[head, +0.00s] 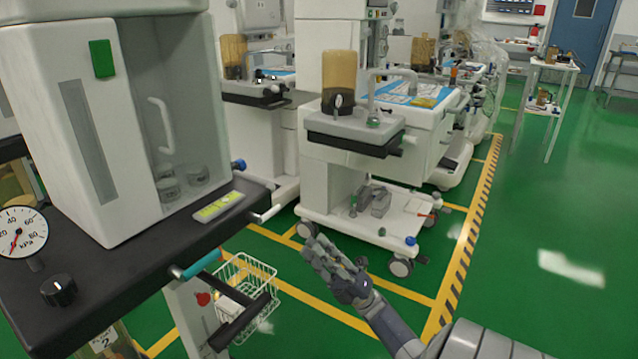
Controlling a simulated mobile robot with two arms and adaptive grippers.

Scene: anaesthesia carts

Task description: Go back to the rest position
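My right gripper (325,262) reaches in from the bottom right of the head view, over the green floor. Its fingers point up and left, toward the carts, and no object shows in them. From this angle I cannot tell whether the fingers are apart or closed. It appears clear of the nearest cart (125,240) on the left and of the white cart (312,180) behind it. My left gripper is not in view.
The near cart's dark shelf carries a pressure gauge (20,232) and a black knob (58,291). A white wire basket (262,272) hangs below its edge. More carts line the back. A white shelf table (556,68) stands far right. The green floor (545,215) at right is open.

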